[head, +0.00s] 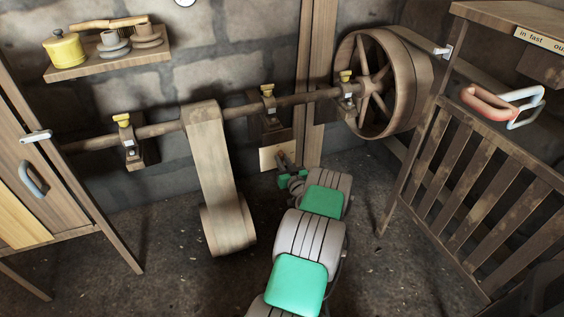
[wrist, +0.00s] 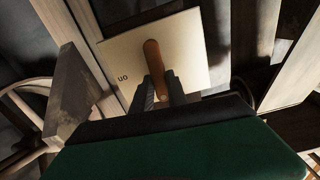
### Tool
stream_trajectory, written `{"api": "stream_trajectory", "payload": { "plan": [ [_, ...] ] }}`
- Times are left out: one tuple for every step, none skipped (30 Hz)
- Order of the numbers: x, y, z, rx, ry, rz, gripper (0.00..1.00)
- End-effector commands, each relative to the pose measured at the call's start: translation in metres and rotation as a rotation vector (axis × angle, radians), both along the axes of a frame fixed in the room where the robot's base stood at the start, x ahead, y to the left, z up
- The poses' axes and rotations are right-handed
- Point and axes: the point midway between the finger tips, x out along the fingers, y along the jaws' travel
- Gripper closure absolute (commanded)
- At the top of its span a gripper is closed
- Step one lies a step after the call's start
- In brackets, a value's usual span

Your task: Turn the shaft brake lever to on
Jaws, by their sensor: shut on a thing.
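The shaft brake lever (wrist: 153,58) is a rounded orange-brown wooden handle in front of a pale plate (wrist: 190,42) in the wrist view. The plate bears the word "on", upside down, near its lower left corner. The lever lies nearly upright in that picture, leaning slightly, to the right of the word. My gripper (wrist: 161,88) is shut on the lever's near end, one dark finger on each side. The lever is hard to make out there.
A line shaft (head: 285,99) runs along the stone wall, with a wide belt (head: 211,160) and a spoked wheel (head: 383,85). A slatted wooden frame (head: 450,185) stands right, and a cabinet (head: 45,175) left.

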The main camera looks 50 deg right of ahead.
Motion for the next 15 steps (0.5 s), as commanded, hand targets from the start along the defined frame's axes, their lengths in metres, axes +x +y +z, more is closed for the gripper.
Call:
{"api": "stream_trajectory", "payload": {
  "plan": [
    [-0.0004,-0.0008,-0.0024,0.020,-0.012,-0.001,1.00],
    [-0.0004,-0.0012,-0.0023,0.034,-0.021,-0.001,1.00],
    [-0.0006,-0.0016,-0.0026,0.056,-0.035,0.000,1.00],
    [-0.0008,-0.0017,-0.0032,0.075,-0.046,0.000,1.00],
    [-0.0009,-0.0019,-0.0035,0.095,-0.057,0.000,1.00],
    [-0.0012,-0.0024,-0.0035,0.122,-0.074,0.000,1.00],
    [-0.0014,-0.0027,-0.0038,0.144,-0.087,0.000,1.00],
    [-0.0016,-0.0030,-0.0040,0.166,-0.100,-0.001,1.00],
    [-0.0018,-0.0036,-0.0039,0.198,-0.119,-0.001,1.00],
    [-0.0020,-0.0038,-0.0044,0.222,-0.133,-0.001,1.00],
    [-0.0023,-0.0040,-0.0050,0.248,-0.147,-0.001,1.00],
    [-0.0026,-0.0047,-0.0047,0.279,-0.167,-0.001,1.00],
    [-0.0028,-0.0051,-0.0047,0.304,-0.181,-0.002,1.00],
    [-0.0030,-0.0054,-0.0050,0.328,-0.196,-0.002,1.00],
    [-0.0033,-0.0057,-0.0053,0.361,-0.215,-0.002,1.00]
  ]
}}
